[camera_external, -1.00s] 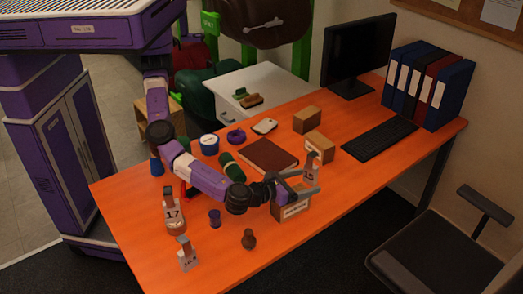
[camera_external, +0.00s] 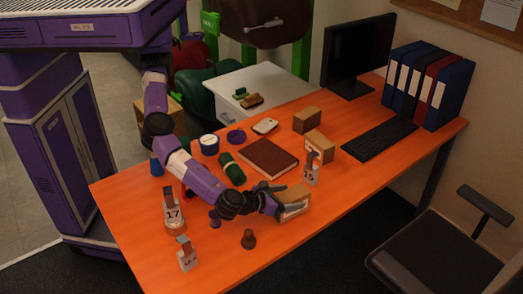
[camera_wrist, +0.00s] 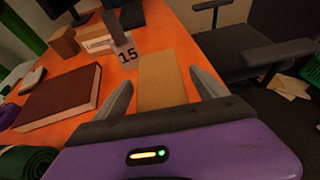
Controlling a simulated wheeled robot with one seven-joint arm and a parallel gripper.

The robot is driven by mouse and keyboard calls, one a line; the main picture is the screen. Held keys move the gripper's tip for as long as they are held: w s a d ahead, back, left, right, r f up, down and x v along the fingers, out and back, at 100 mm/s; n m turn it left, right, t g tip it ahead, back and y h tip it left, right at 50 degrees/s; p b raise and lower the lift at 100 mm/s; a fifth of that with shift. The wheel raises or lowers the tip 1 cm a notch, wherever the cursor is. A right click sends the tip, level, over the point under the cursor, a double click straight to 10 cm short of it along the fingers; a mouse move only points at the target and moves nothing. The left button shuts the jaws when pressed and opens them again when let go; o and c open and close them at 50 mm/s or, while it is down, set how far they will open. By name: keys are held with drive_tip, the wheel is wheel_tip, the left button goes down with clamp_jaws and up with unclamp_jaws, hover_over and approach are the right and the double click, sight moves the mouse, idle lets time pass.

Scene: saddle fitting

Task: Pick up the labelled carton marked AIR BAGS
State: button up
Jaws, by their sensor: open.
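A brown carton (camera_external: 295,193) with a white label on its front stands near the desk's front edge; I cannot read the label. My gripper (camera_external: 281,198) is open at this carton. In the wrist view the carton's plain top (camera_wrist: 163,82) lies between the two spread fingers of my gripper (camera_wrist: 160,85), with a gap at each side. Two other brown cartons stand farther back: one (camera_external: 307,121) near the monitor, and one (camera_external: 320,147) that shows a white label in the wrist view (camera_wrist: 98,44). I cannot tell which carton reads AIR BAGS.
A number 15 stand (camera_external: 312,170) is close behind the carton. A brown book (camera_external: 268,157), a green roll (camera_external: 231,168) and a dark knobbed object (camera_external: 248,239) lie around my arm. A number 17 stand (camera_external: 173,213) is at left. The front right desk is clear.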

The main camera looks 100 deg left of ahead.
drive_tip(key=shift+w+a+f, duration=0.25)
drive_tip(key=shift+w+a, duration=0.05)
drive_tip(key=shift+w, duration=0.05)
clamp_jaws()
drive_tip(key=shift+r, duration=0.1)
